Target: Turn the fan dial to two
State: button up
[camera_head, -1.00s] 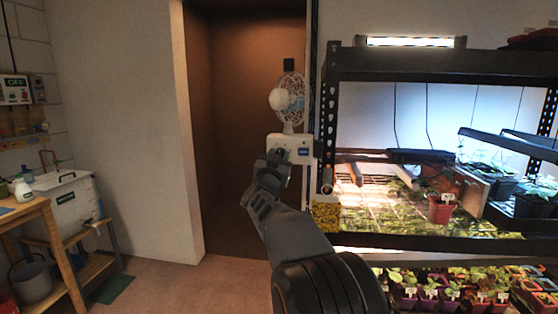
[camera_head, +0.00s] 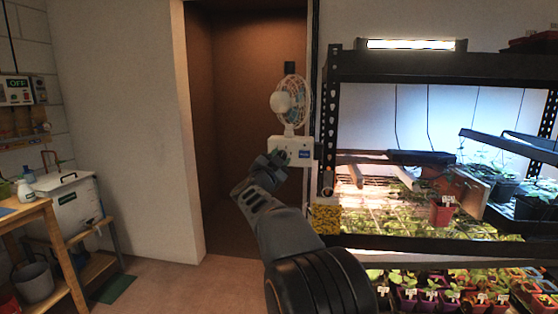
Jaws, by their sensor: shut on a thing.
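The fan (camera_head: 295,100) stands upright on a white control box (camera_head: 302,143) beside the left post of the rack. The box front carries a small blue label at its right. My gripper (camera_head: 279,158) is at the lower left of the box front, shut on the fan dial. The dial is mostly hidden behind my gripper, and its setting cannot be read.
The plant rack (camera_head: 440,75) with lamps and potted seedlings fills the right side. A yellow block (camera_head: 326,218) sits at its left post. A brown doorway recess (camera_head: 235,100) lies behind the fan. A wooden bench (camera_head: 30,217) and white bin (camera_head: 68,208) stand at left.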

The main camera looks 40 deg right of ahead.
jog(key=o, duration=0.9)
jog(key=b+v, duration=0.1)
jog(key=v, duration=1.2)
jog(key=shift+s+a+b, duration=0.15)
jog(key=shift+a+b, duration=0.15)
jog(key=shift+a, duration=0.05)
